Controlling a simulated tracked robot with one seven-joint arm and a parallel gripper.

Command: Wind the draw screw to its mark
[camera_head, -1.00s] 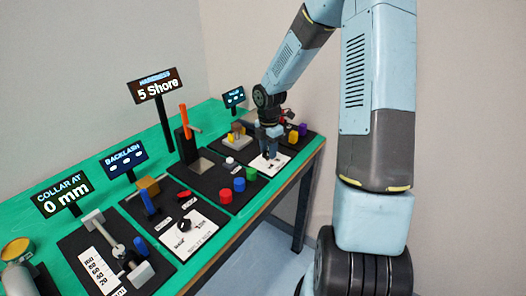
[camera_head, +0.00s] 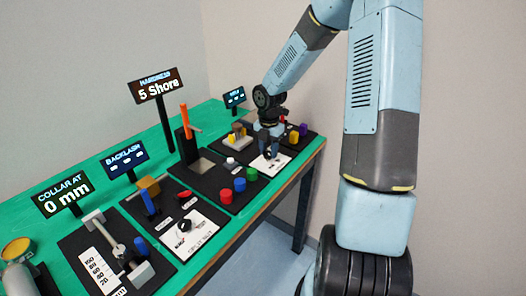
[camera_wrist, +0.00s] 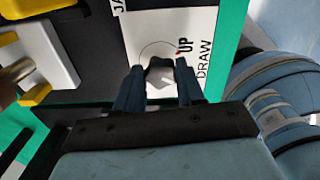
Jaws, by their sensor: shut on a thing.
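The draw screw's knob (camera_wrist: 158,73) is dark with a pale grey part, on a white plate (camera_wrist: 205,22) lettered "UP" and "DRAW" in the wrist view. A thin arc is printed around the knob, with a small red dot at its end by "UP". My gripper (camera_wrist: 158,86) has its two blue fingers on either side of the knob, shut on it. In the head view my gripper (camera_head: 271,150) points down over the same white plate (camera_head: 262,167) at the bench's far right. The fingers hide the knob there.
A small grey-and-yellow fixture (camera_wrist: 42,60) stands left of the plate in the wrist view. In the head view, red, blue and green cylinders (camera_head: 239,184) stand nearer. The green bench (camera_head: 110,185) carries other panels and signs, including "5 Shore" (camera_head: 156,87) and "0 mm" (camera_head: 64,194).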

